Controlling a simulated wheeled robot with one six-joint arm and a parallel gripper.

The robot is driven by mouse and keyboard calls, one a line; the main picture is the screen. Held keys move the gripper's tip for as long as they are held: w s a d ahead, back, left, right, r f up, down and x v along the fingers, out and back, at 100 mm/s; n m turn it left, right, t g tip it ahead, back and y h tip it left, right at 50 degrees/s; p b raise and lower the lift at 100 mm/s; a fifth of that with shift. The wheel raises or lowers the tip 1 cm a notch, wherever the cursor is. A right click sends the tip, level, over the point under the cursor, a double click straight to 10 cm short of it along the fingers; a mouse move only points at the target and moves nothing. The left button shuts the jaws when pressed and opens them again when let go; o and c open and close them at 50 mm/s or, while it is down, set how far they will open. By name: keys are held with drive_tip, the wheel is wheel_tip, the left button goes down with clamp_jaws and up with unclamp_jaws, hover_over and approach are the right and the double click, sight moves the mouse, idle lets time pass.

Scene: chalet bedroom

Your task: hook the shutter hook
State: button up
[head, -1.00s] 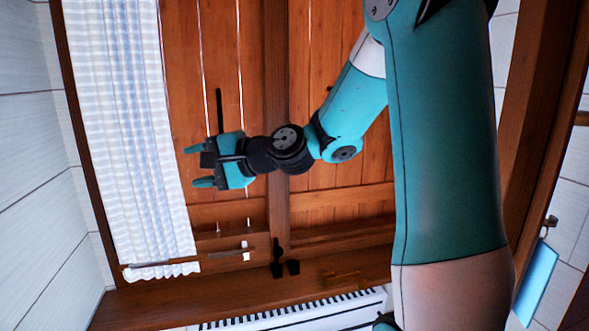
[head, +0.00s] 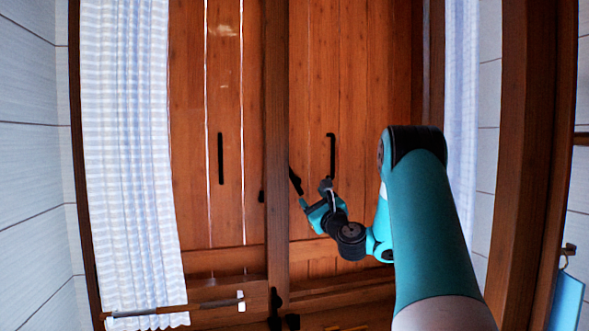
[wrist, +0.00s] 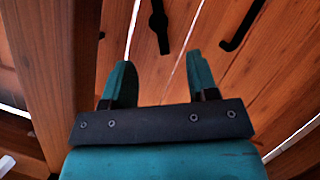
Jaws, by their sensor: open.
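The wooden shutters have two leaves, the left leaf (head: 188,90) and the right leaf (head: 350,90), with a dark wooden post (head: 276,110) between them. A slim black piece that looks like the shutter hook (head: 295,181) slants beside the post; in the wrist view it (wrist: 157,22) hangs beyond my fingers. A small black fitting (head: 261,196) sits left of the post, perhaps the catch. My gripper (head: 314,194) is in front of the right leaf, just below the hook. In the wrist view my gripper (wrist: 160,62) is open and empty, with the hook apart from both fingers.
Black handles stand on the left leaf (head: 221,158) and right leaf (head: 331,155). A striped curtain (head: 130,150) hangs at left, another curtain (head: 460,130) at right. A rod with a white end (head: 200,304) crosses low left. A blue card (head: 565,300) hangs far right.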

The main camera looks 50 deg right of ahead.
sight(298, 183)
drive_tip(key=p+x, duration=0.7)
drive_tip(key=x, duration=0.4)
drive_tip(key=shift+a+r+p, duration=0.1)
drive_tip(key=shift+r+p, duration=0.05)
drive_tip(key=shift+p, duration=0.15)
drive_tip(key=shift+w+d, duration=0.25)
drive_tip(key=shift+w, duration=0.45)
